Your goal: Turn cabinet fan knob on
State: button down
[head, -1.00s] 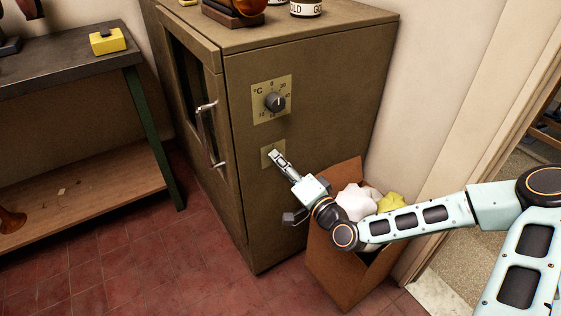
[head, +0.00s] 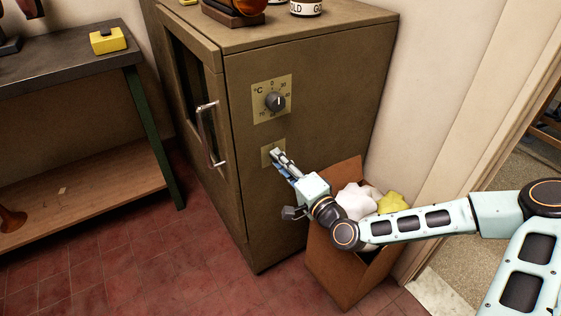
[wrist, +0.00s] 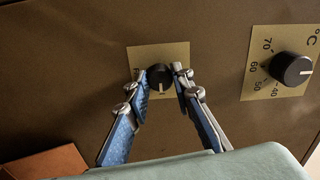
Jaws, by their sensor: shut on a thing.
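The cabinet (head: 215,130) is brown, with a handled door on its left face. The fan knob (wrist: 160,77) is small and black with a pale pointer line, set on a brass plate (wrist: 167,52) with partly hidden lettering. My gripper (wrist: 163,80) is shut on this knob in the wrist view, one finger on each side. In the head view my gripper (head: 275,155) reaches the lower plate (head: 266,153) and hides the knob. The larger temperature knob (head: 275,101) sits above on a °C dial plate; it also shows at the right in the wrist view (wrist: 292,68).
A cardboard box (head: 335,270) holding white and yellow crumpled stuff stands below my arm, against the cabinet. A chrome door handle (head: 208,135) sticks out at left. A workbench (head: 60,75) stands further left. Red floor tiles in front are clear.

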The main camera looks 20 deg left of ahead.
jog(key=c, duration=1.7)
grip_release()
jog(key=shift+d, duration=0.1)
jog(key=v, duration=1.1)
jog(key=shift+s+d, duration=0.25)
jog(key=shift+s, duration=0.1)
